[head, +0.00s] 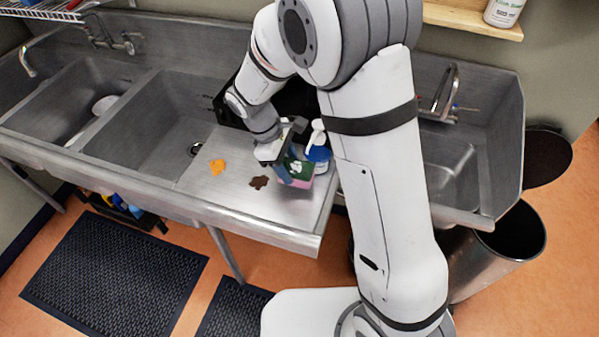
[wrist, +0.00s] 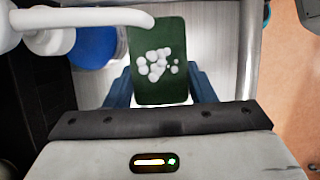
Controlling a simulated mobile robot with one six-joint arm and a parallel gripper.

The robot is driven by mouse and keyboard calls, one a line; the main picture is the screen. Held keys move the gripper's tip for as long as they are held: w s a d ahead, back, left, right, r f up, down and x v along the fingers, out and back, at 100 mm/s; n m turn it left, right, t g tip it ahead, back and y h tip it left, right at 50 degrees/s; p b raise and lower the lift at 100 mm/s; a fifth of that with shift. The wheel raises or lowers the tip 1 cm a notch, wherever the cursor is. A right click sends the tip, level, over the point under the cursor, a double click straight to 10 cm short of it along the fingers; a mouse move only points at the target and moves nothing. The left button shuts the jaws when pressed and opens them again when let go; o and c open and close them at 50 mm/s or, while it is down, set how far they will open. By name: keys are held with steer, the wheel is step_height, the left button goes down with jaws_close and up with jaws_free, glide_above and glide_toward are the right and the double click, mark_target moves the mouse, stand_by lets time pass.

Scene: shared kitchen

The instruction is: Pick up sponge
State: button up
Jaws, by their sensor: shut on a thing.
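The sponge (head: 295,172) shows a dark green face with white suds and a pinkish side in the head view. In the wrist view the green face of the sponge (wrist: 143,92) carries a cluster of white suds. My gripper (head: 277,155) is shut on the sponge over the right end of the metal drainboard. In the wrist view the blue-grey fingers of my gripper (wrist: 158,88) sit on both sides of the sponge. I cannot tell whether the sponge touches the board.
A blue-and-white pump bottle (head: 319,155) stands close beside the sponge; its white nozzle (wrist: 110,18) reaches over the sponge's edge in the wrist view. An orange splotch (head: 217,166) and a brown splotch (head: 259,182) lie on the drainboard (head: 225,187). Sink basins (head: 150,120) are left.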

steer(key=w+a, duration=0.1)
steer(key=a, duration=0.3)
steer(key=w+a+b, duration=0.1)
steer(key=w+a, duration=0.1)
steer(key=a, duration=0.3)
steer(key=w+a+b, duration=0.1)
steer(key=a, duration=0.3)
steer(key=shift+w+a+f, duration=0.1)
steer(key=shift+w+a, duration=0.15)
steer(key=shift+a, duration=0.1)
steer(key=shift+w+a, duration=0.15)
steer(key=shift+a, duration=0.35)
